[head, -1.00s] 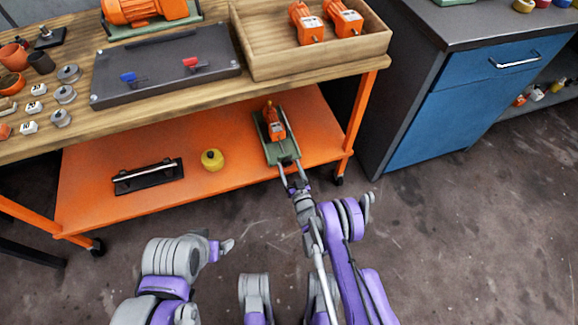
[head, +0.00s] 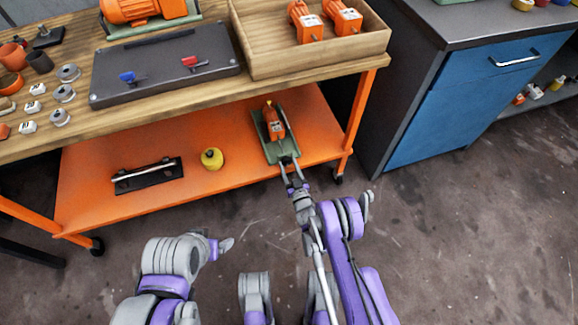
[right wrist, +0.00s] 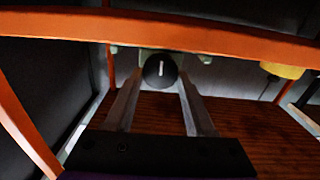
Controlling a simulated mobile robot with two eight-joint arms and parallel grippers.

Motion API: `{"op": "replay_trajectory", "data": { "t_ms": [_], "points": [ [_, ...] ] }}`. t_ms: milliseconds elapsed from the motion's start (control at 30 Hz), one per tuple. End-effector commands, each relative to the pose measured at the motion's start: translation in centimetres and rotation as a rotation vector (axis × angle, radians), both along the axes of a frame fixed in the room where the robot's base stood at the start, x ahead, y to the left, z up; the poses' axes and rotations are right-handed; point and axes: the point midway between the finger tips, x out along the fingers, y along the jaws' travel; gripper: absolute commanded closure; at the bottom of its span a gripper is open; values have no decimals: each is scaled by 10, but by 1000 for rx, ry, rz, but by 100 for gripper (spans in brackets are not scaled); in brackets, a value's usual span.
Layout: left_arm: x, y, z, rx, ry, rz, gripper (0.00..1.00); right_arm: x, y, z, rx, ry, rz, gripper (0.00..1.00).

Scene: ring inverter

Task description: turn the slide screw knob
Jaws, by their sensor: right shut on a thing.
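The slide screw knob (right wrist: 160,70) is a round black knob with a white mark, facing my right wrist camera. The mark stands close to upright in that view. It sits at the near end of a green slide base (head: 283,150) that carries an orange motor (head: 273,124) on the lower orange shelf. My right gripper (head: 290,164) reaches in from the front, one finger on each side of the knob, and is shut on it. In the head view the fingers hide the knob.
The orange shelf (head: 235,176) also holds a yellow round container (head: 212,159) and a black base with a metal rod (head: 148,174). The wooden tabletop (head: 215,92) overhangs the shelf. An orange leg (head: 360,110) and a blue cabinet (head: 450,110) stand to the right.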

Motion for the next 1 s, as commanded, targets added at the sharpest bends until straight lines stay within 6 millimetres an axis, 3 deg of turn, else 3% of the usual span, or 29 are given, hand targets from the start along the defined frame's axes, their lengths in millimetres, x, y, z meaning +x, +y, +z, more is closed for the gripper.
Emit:
{"op": "replay_trajectory", "data": {
  "t_ms": [600, 1000],
  "points": [
    [0, 0, 0, 0, 0, 0, 15, 0, 3, 0, -540, -176, 0, 100],
    [0, 0, 0, 0, 0, 0, 15, 0, 3, -1, -788, -258, 0, 100]
  ]
}}
